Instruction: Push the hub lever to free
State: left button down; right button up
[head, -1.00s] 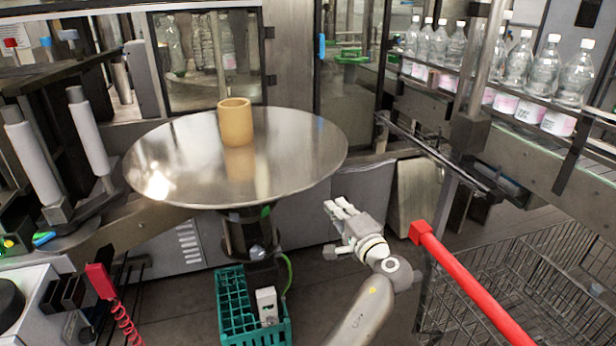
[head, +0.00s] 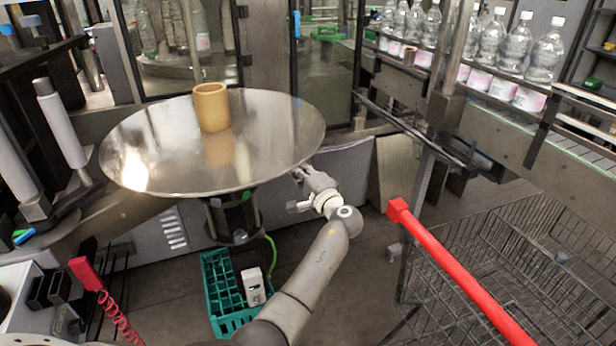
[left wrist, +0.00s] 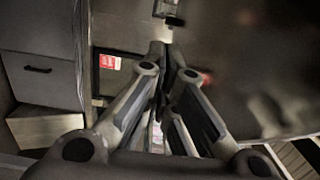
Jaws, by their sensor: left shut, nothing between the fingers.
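A large shiny round reel plate (head: 270,130) carries an upright tan core (head: 211,107). Below it is a dark hub (head: 232,215) with a small green mark; I cannot clearly make out the hub lever there. My left gripper (head: 303,174) is just below and in front of the plate's right rim, to the right of the hub. In the left wrist view its fingers (left wrist: 166,62) are shut with nothing between them. A dark surface fills the right of that view, and I cannot tell whether it is the plate. My right gripper is not in view.
A teal crate (head: 228,300) with a white box stands on the floor under the hub. A wire cart (head: 490,270) with a red handle (head: 450,262) is at right. Bottles (head: 492,38) line a conveyor at back right. A red label (left wrist: 110,62) shows in the wrist view.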

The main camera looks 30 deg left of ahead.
pick_arm(q)
jog(key=s+p, duration=0.1)
jog(key=s+a+p, duration=0.1)
jog(key=s+p, duration=0.1)
jog(key=shift+s+a, duration=0.25)
jog(key=shift+a, duration=0.1)
jog(key=s+a+m+t+h+p, duration=0.3)
jog(key=s+m+t+h+p, duration=0.1)
jog(key=s, duration=0.5)
jog(key=shift+s+a+t+h+p, duration=0.25)
jog(key=shift+s+h+p, duration=0.2)
jog(key=shift+p, duration=0.35)
jog(key=shift+w, duration=0.15)
